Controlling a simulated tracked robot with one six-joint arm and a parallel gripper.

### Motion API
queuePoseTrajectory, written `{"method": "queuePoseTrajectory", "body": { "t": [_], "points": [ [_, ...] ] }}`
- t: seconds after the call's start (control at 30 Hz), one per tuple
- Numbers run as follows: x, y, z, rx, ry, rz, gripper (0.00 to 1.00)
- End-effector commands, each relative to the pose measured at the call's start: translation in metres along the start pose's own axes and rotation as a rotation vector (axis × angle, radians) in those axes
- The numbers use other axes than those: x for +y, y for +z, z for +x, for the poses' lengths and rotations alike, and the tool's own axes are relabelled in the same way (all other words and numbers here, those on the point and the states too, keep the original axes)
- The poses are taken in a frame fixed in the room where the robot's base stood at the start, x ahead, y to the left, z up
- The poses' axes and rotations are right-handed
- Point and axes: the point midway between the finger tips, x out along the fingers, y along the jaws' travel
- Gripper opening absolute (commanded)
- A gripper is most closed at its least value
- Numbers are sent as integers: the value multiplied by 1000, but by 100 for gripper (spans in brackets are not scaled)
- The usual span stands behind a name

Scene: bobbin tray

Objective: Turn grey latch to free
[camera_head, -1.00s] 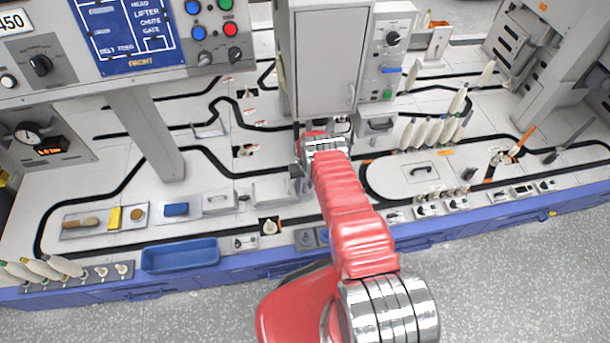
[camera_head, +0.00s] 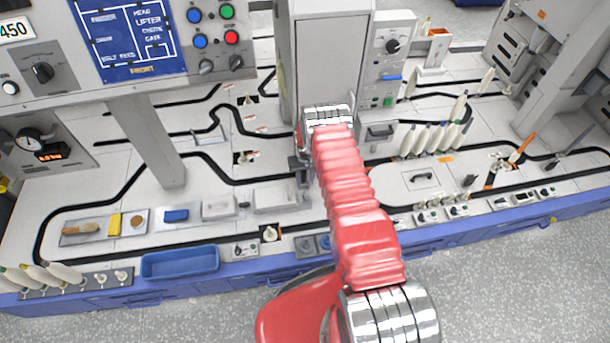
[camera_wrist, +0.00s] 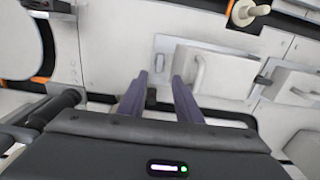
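My gripper (camera_head: 303,180) hangs in front of the tall grey cabinet, over the near part of the bench. In the wrist view the fingers of my gripper (camera_wrist: 158,88) are apart, with a clear gap and nothing held between them. Beyond the fingertips is a grey lidded box with a handle (camera_wrist: 197,72). A small dark grey catch (camera_wrist: 263,80) sits at its right side, beside a second grey box (camera_wrist: 298,86). I cannot tell whether this catch is the grey latch. My arm hides part of the bench in the head view.
The tall grey cabinet (camera_head: 328,65) stands just behind my wrist. A blue tray (camera_head: 180,262) lies at the front left. Several cream bobbins (camera_head: 432,137) stand to the right. A cream knob (camera_wrist: 244,12) shows at the top of the wrist view. Black tracks cross the white bench.

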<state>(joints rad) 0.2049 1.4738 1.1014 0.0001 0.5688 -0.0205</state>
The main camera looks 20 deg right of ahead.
Motion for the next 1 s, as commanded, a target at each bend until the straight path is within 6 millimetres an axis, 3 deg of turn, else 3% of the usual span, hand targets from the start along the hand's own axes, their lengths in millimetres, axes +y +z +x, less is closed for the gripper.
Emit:
{"method": "queuePoseTrajectory", "body": {
  "t": [0.33,1.0],
  "points": [
    [0,0,-32,-1,0,0,31],
    [0,2,-34,-5,0,1,31]
  ]
}}
